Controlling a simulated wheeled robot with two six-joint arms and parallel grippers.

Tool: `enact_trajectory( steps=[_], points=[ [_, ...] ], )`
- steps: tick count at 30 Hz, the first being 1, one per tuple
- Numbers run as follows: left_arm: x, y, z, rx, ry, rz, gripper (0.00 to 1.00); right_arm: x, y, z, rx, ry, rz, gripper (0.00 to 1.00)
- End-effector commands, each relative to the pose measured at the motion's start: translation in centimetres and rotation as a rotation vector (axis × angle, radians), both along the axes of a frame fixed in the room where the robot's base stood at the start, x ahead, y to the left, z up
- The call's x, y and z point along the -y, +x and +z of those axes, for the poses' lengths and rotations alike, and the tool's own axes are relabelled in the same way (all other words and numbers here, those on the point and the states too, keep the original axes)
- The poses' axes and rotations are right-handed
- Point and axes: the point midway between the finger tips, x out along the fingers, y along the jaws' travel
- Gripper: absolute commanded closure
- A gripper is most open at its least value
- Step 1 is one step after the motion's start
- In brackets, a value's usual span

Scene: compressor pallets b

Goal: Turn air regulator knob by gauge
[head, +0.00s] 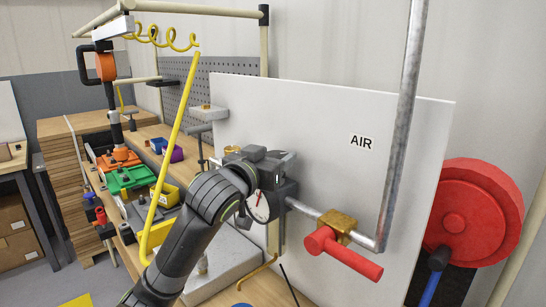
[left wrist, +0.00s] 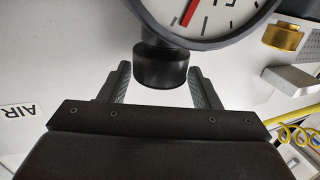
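The round pressure gauge (head: 258,206), white-faced with a red needle, sits at the front of the air regulator by the white AIR panel (head: 330,125). In the left wrist view the gauge (left wrist: 220,14) is cut off at the top. The black regulator knob (left wrist: 160,66) is below the gauge rim there. My left gripper (left wrist: 160,82) has one finger on each side of the knob and looks open, with slim gaps; contact cannot be told. In the head view my left gripper (head: 272,160) is at the regulator and hides the knob. My right gripper is not in view.
A grey pipe (head: 405,110) with a brass valve (head: 337,223) and red handle (head: 345,257) stands right of the regulator. A red hose reel (head: 465,220) is farther right. The workbench (head: 265,290) holds colored bins at left; a yellow hose (head: 177,130) hangs near my left arm.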

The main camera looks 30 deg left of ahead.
Motion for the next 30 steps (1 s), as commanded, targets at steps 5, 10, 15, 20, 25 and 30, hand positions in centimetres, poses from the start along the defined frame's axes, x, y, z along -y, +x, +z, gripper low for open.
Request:
enact_trajectory(
  steps=[5, 10, 15, 20, 25, 30],
  points=[
    [0.0, 0.0, 0.0, 0.000, 0.000, 0.000, 0.67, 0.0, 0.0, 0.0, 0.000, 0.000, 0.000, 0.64],
    [-0.1, 0.0, 0.1, 0.000, 0.003, -0.007, 0.74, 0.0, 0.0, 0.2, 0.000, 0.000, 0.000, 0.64],
    [-0.3, 0.1, 0.1, -0.003, 0.010, -0.072, 0.74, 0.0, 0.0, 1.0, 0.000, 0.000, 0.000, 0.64],
    [-0.3, 0.1, 0.1, -0.001, 0.006, -0.126, 0.74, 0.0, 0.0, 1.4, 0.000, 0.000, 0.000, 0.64],
    [-0.2, 0.0, 0.0, 0.001, 0.000, -0.141, 0.74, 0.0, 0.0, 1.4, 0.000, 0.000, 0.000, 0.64],
    [-0.2, 0.0, 0.0, 0.001, -0.001, -0.140, 0.74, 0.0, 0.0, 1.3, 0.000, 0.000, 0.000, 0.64]
  ],
)
